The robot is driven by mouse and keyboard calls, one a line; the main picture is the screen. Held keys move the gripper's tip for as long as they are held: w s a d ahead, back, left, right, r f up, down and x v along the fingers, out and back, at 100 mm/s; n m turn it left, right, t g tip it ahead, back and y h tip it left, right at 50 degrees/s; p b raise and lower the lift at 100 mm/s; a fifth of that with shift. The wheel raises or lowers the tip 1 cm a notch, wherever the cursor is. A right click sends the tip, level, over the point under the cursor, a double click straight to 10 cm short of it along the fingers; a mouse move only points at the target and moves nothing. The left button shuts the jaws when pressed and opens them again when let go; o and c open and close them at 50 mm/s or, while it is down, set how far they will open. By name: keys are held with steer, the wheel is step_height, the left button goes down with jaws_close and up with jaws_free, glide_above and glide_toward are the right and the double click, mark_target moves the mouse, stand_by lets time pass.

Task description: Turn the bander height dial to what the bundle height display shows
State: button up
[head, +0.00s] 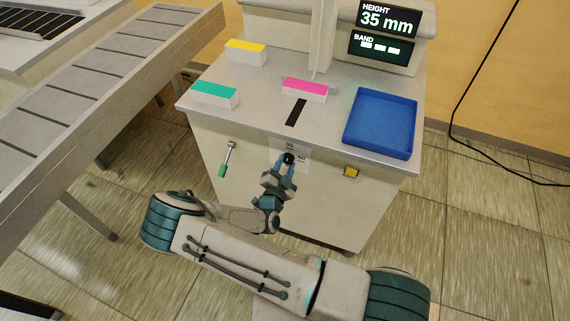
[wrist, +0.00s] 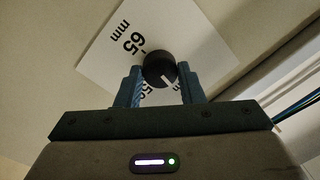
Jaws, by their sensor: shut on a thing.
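The height display (head: 387,19) reads "HEIGHT 35 mm" in white on black. The bander height dial is a round black knob (wrist: 160,68) on a white scale plate (wrist: 112,58) on the cabinet's front. In the wrist view "65 mm" is readable on the plate and another number is partly hidden; in the head view "35" and "50" show. A white pointer line on the knob runs toward the lower right in the wrist view; I cannot tell its exact reading. My gripper (wrist: 161,78), also in the head view (head: 285,164), is shut on the knob, a finger on each side.
On the cabinet top are yellow (head: 245,51), teal (head: 214,94) and pink-topped (head: 305,90) bundles and a blue tray (head: 381,123). A green-handled lever (head: 226,160) and a yellow button (head: 351,172) flank the dial. A conveyor (head: 120,85) stands at left.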

steer(key=shift+a+n, duration=0.1)
steer(key=shift+n, duration=0.5)
steer(key=o, duration=1)
steer(key=shift+s, duration=0.1)
steer(key=b+v, duration=0.1)
steer(key=v, duration=1.2)
steer(key=shift+s+b, duration=0.3)
